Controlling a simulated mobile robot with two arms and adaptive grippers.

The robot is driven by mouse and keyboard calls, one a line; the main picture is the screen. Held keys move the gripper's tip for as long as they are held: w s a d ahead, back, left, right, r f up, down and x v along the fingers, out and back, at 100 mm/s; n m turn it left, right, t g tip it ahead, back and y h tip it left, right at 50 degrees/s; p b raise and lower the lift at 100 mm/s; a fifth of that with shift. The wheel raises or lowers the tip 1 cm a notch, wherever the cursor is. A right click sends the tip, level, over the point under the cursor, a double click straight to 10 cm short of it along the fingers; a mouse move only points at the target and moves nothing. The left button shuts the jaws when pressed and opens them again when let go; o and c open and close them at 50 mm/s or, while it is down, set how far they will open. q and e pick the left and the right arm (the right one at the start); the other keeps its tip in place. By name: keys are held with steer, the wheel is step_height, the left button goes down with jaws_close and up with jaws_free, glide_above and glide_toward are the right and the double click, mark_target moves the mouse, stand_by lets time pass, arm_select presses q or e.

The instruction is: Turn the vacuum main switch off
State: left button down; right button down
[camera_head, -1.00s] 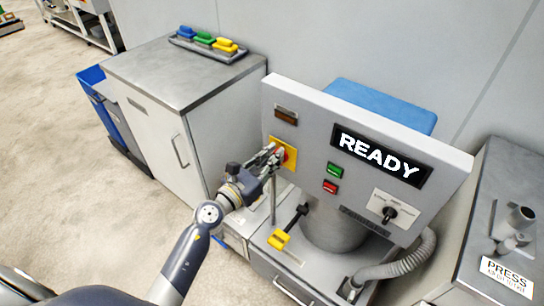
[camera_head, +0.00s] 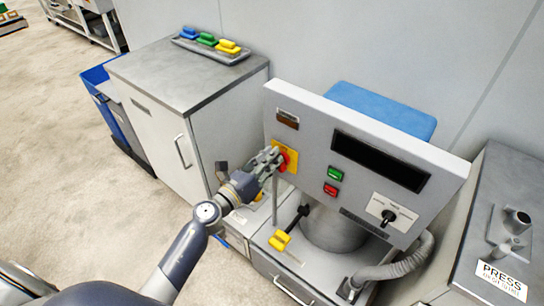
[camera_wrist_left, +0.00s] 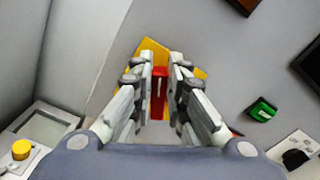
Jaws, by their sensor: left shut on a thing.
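The vacuum main switch is a red knob (camera_head: 284,158) on a yellow plate (camera_head: 291,161) at the left of the grey control panel (camera_head: 300,103). In the left wrist view the red knob (camera_wrist_left: 159,88) stands between the fingers, with the yellow plate (camera_wrist_left: 153,47) behind. My left gripper (camera_head: 277,156) is shut on the red knob, and its fingers hide part of it. The display (camera_head: 380,161) on the panel is dark. My right gripper is not in view.
Green (camera_head: 335,174) and red (camera_head: 330,190) buttons and a black selector (camera_head: 388,216) sit on the panel. A yellow-handled lever (camera_head: 280,240) is below. A grey cabinet (camera_head: 150,125) stands left, a press unit (camera_head: 500,240) right. Open floor lies at the left.

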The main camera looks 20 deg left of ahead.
arm_select(q)
steer(key=shift+w+a+f+n+p, duration=0.1)
steer(key=shift+a+f+n+p, duration=0.25)
steer(key=shift+n, duration=1.7)
steer(key=shift+w+a+f+n+p, duration=0.15)
steer(key=shift+f+n, duration=0.35)
steer(key=shift+n, duration=1.6)
steer(key=shift+a+f+n+p, duration=0.25)
steer(key=shift+f+n, duration=0.2)
steer(key=shift+n, duration=1.6)
steer(key=c, duration=1.6)
jaws_free()
steer(key=shift+s, duration=0.1)
steer(key=v, duration=1.1)
steer(key=shift+s+a, duration=0.15)
steer(key=shift+s, duration=0.25)
